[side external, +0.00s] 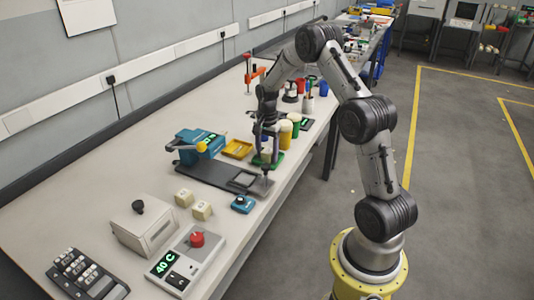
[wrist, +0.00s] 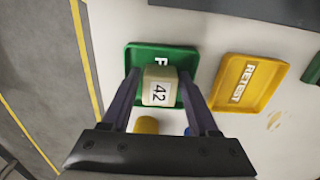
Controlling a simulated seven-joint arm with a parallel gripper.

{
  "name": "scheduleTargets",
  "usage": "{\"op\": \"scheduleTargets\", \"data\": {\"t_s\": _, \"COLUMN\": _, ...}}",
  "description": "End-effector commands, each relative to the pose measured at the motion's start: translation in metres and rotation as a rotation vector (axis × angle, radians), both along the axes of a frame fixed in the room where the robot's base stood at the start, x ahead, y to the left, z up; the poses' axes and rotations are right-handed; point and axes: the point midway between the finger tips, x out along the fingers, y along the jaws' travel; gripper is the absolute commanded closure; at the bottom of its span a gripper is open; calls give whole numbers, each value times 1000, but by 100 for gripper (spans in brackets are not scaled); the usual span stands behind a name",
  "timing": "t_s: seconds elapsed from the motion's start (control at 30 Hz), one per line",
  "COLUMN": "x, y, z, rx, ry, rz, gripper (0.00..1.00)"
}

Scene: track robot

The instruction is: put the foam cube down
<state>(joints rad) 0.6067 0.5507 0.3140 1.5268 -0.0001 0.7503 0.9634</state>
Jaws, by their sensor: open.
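The foam cube (wrist: 158,86) is cream with a label reading 42. In the wrist view it sits over the green tray (wrist: 190,58), whose lettering is partly hidden behind it. My gripper (wrist: 159,78) is open, with one finger on each side of the cube. I cannot tell whether either finger still touches it. In the side external view my gripper (side external: 266,148) is low over the green tray (side external: 279,160), and the cube is small and mostly hidden there.
A yellow RETEST tray (wrist: 247,84) lies beside the green one. A blue machine (side external: 200,143), two other cream cubes (side external: 184,198) and a small blue device (side external: 243,204) stand nearby. Yellow and green cylinders (side external: 285,133) stand close behind my gripper.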

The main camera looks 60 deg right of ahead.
Motion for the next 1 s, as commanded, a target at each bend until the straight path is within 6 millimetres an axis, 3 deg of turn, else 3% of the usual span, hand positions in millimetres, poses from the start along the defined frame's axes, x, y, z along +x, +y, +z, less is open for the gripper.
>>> {"op": "scheduleTargets", "data": {"t_s": 0.17, "x": 1, "y": -1, "z": 17, "rx": -2, "ry": -3, "rz": 0, "gripper": 40}}
{"op": "scheduleTargets", "data": {"t_s": 0.6, "x": 0, "y": 0, "z": 101, "rx": -2, "ry": -3, "rz": 0, "gripper": 40}}
{"op": "scheduleTargets", "data": {"t_s": 0.8, "x": 0, "y": 0, "z": 120, "rx": -1, "ry": -2, "rz": 2, "gripper": 40}}
{"op": "scheduleTargets", "data": {"t_s": 0.9, "x": 0, "y": 9, "z": 132, "rx": -8, "ry": -11, "rz": 34, "gripper": 40}}
{"op": "scheduleTargets", "data": {"t_s": 1.0, "x": -4, "y": 33, "z": 155, "rx": -28, "ry": -39, "rz": 134, "gripper": 40}}
